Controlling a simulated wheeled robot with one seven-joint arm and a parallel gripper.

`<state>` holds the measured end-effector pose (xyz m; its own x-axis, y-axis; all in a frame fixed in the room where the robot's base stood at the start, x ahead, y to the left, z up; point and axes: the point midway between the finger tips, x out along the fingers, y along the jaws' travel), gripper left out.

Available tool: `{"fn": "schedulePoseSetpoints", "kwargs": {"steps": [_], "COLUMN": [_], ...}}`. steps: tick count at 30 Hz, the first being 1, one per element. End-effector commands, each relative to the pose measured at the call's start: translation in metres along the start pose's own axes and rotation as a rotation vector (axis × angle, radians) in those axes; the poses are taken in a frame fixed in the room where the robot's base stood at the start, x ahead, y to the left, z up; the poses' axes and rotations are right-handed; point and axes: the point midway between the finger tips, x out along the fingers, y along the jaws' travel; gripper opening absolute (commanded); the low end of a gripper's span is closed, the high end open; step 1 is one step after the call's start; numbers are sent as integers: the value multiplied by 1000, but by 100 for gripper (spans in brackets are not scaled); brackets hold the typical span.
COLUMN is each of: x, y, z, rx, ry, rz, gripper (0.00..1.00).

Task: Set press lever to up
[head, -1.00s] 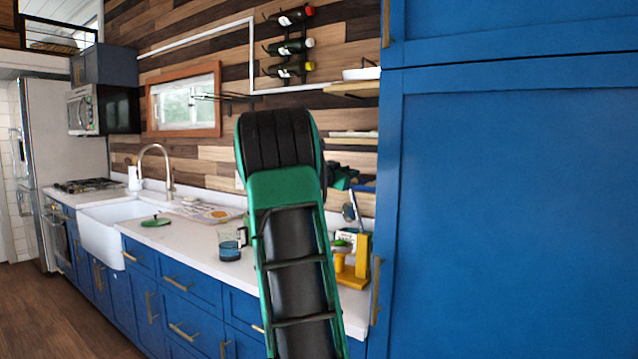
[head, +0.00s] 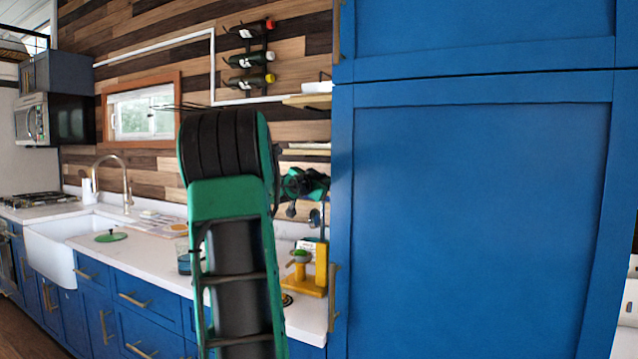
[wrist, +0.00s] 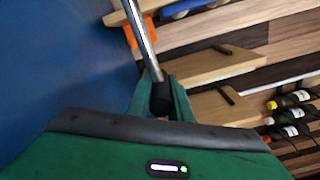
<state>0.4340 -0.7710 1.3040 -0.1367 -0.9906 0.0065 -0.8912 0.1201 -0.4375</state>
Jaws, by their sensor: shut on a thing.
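The press (head: 316,278), yellow with a green round part, stands at the right end of the counter, beside the tall blue cabinet. Its metal lever (head: 316,217) points upward above the body, its upper end close to my gripper. In the wrist view the lever is a shiny rod (wrist: 145,45) ending in a black knob (wrist: 160,99). My gripper (wrist: 160,90) is shut on that knob, with a green finger on either side. In the head view my green and black arm hides part of the counter, and my gripper (head: 304,184) is small and partly covered.
The tall blue cabinet (head: 480,200) closely borders the press on the right. Wooden shelves (wrist: 210,70) and wine bottles (head: 247,60) are on the wall. A blue glass (head: 183,257) stands left of my arm. A green lid (head: 111,237) lies near the white sink (head: 65,247).

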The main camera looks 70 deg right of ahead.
Motion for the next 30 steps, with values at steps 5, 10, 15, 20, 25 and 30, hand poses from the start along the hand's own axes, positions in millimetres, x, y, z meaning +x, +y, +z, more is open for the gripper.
{"fn": "schedulePoseSetpoints", "kwargs": {"steps": [5, 10, 15, 20, 25, 30], "x": [-1, 0, 0, -13, -43, -74], "y": [1, 2, 2, 2, 2, 2], "z": [12, 8, 6, 5, 5, 6], "rx": [-9, -7, -5, -3, -4, -4], "ry": [-21, -13, -10, -9, -12, -12], "rz": [4, 4, 5, 4, 3, 3], "gripper": [31, 37, 37, 37, 37, 37]}}
